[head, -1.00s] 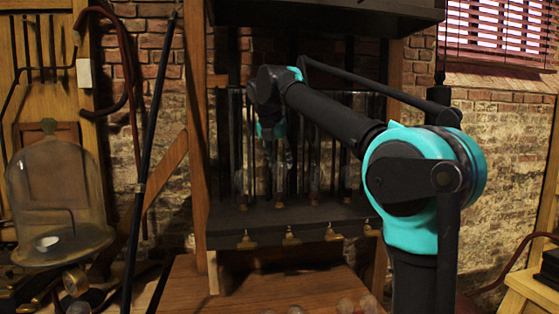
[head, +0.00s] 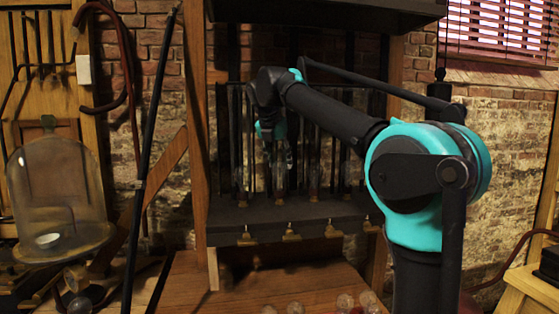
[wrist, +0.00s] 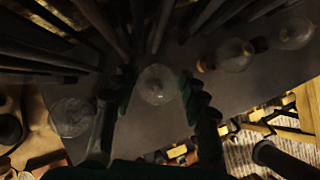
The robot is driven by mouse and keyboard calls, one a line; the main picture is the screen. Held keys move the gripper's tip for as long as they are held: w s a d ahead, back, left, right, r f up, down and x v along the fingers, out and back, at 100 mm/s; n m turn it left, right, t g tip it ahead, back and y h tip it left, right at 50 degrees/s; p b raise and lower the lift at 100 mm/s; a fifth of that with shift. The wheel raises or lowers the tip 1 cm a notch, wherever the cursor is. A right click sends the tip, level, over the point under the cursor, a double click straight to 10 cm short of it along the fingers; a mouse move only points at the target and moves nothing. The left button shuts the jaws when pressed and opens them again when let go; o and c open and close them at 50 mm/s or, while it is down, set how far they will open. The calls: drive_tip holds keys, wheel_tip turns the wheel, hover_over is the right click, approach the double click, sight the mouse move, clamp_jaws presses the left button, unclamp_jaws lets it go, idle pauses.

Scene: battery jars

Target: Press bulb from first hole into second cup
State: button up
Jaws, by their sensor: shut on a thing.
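My gripper (wrist: 158,92) is shut on a clear round glass bulb (wrist: 158,85), which sits between its two dark fingers in the wrist view. In the head view my gripper (head: 280,152) hangs down in front of the dark rods, just above the dark shelf (head: 225,215). The bulb is hard to make out there. Small brownish cups (head: 314,194) stand in a row on the shelf at the feet of the rods. The cup under my gripper is partly hidden, and I cannot tell whether the bulb touches it.
Two more bulbs (wrist: 235,54) (wrist: 293,31) stand to the right in the wrist view; a round glass (wrist: 70,117) is at left. Dark rods crowd behind the gripper. Brass fittings (head: 290,236) line the shelf front. Loose bulbs (head: 345,302) lie low in front. A glass dome (head: 58,185) stands left.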

drive_tip(key=shift+f, duration=0.5)
idle(0.6)
drive_tip(key=o, duration=1)
